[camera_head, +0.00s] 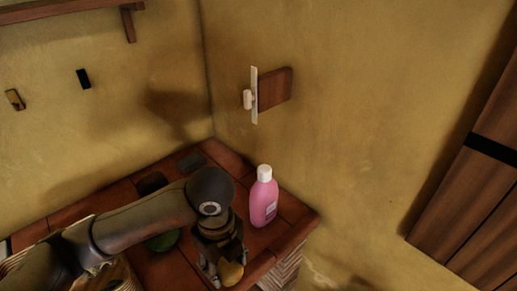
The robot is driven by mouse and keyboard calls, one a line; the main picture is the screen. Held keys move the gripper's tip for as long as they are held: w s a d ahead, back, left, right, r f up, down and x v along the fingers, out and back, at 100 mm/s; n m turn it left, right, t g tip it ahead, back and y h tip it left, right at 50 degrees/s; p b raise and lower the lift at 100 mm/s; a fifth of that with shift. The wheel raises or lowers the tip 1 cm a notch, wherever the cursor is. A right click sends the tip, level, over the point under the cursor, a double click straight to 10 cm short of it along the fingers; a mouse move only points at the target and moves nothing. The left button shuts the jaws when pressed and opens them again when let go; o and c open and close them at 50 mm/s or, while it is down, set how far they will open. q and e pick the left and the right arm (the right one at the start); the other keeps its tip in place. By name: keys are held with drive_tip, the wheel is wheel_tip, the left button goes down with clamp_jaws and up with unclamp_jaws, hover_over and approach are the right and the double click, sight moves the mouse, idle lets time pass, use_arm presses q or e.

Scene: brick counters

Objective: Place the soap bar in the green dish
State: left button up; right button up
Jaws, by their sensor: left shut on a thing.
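My left gripper (224,274) points down near the front right part of the tiled counter, shut on the yellow soap bar (232,272). The soap bar shows at the fingertips; whether it touches the counter I cannot tell. The green dish (164,241) is on the counter to the left of the gripper, mostly hidden behind my left arm, so only a piece of it shows. My right gripper is not in view.
A pink bottle (264,201) with a white cap stands upright on the brick-red counter (287,228), right of my gripper, near the corner. A dark item (151,183) and a grey item (192,161) lie at the back. Yellow walls close off the rear.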

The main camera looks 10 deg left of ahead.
use_arm(q)
drive_tip(key=m, duration=0.4)
drive_tip(key=a+m, duration=0.1)
drive_tip(key=m, duration=0.1)
drive_tip(key=shift+r, duration=0.25)
drive_tip(key=m, duration=0.5)
drive_tip(key=shift+w+a+r, duration=0.1)
drive_tip(key=shift+a+r, duration=0.05)
drive_tip(key=shift+a, duration=0.1)
drive_tip(key=m, duration=0.3)
drive_tip(key=a+m, duration=0.1)
drive_tip(key=m, duration=0.3)
drive_tip(key=shift+r, duration=0.2)
drive_tip(key=m, duration=0.5)
drive_tip(key=shift+a+r, duration=0.2)
drive_tip(key=shift+a, duration=0.1)
drive_tip(key=m, duration=0.5)
drive_tip(key=shift+a+r, duration=0.2)
drive_tip(key=shift+a, duration=0.15)
drive_tip(key=m, duration=0.6)
drive_tip(key=a+r+m, duration=0.1)
drive_tip(key=m, duration=0.5)
drive_tip(key=a+m, duration=0.1)
drive_tip(key=m, duration=0.5)
drive_tip(key=shift+s+a+r+m, duration=0.1)
drive_tip(key=shift+s+r+m, duration=0.1)
drive_tip(key=shift+m, duration=0.2)
